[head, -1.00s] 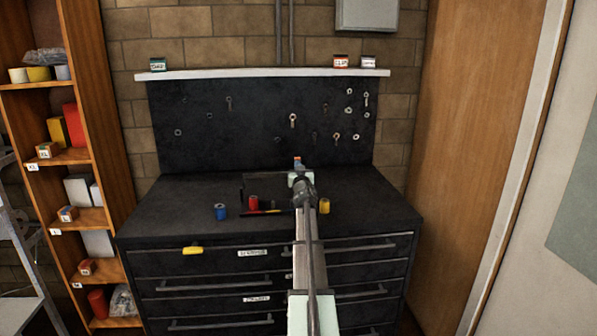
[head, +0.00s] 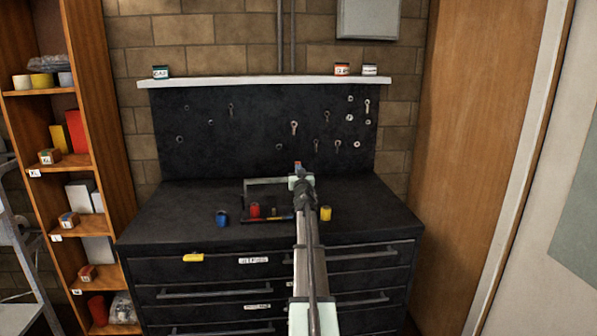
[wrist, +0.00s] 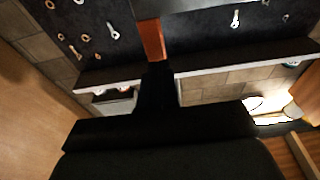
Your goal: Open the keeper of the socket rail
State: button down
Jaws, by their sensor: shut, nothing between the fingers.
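The socket rail (head: 270,218) is a dark strip on the bench top, left of my arm. A red socket (head: 255,210) stands on it. A grey bar (head: 265,182), which looks like the keeper, stands raised behind the rail; its right end meets my gripper in the picture. My gripper (head: 298,166) is shut and empty, at the bar's right end; I cannot tell whether they touch. In the wrist view the orange fingertip part (wrist: 152,40) shows beneath a dark grey bar that I cannot identify. My arm hides the rail's right end.
A blue socket (head: 222,218) stands left of the rail and a yellow one (head: 325,213) right of my arm. A pegboard (head: 220,150) with hanging tools and a white shelf (head: 270,83) rise behind. The bench top (head: 170,210) is clear at left.

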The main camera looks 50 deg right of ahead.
jog(key=r+v, duration=0.2)
jog(key=v, duration=1)
jog(key=shift+s+a+r, duration=0.4)
jog(key=shift+s+a, duration=0.05)
jog(key=shift+s, duration=0.05)
